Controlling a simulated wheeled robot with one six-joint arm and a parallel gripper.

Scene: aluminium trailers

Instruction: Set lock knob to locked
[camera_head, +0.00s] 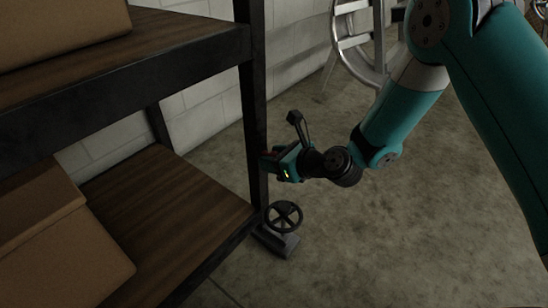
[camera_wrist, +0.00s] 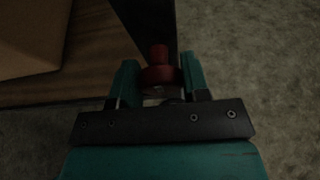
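The lock knob is a red round piece with a narrower red stem (camera_wrist: 159,70), beside the dark shelf post.
A dark-framed shelf with wooden boards (camera_head: 180,205) stands at left, with cardboard boxes (camera_head: 60,245) on it. A small handwheel on a grey base (camera_head: 283,216) stands just below my gripper. A large metal wheel (camera_head: 350,45) is behind. The concrete floor at right is clear.

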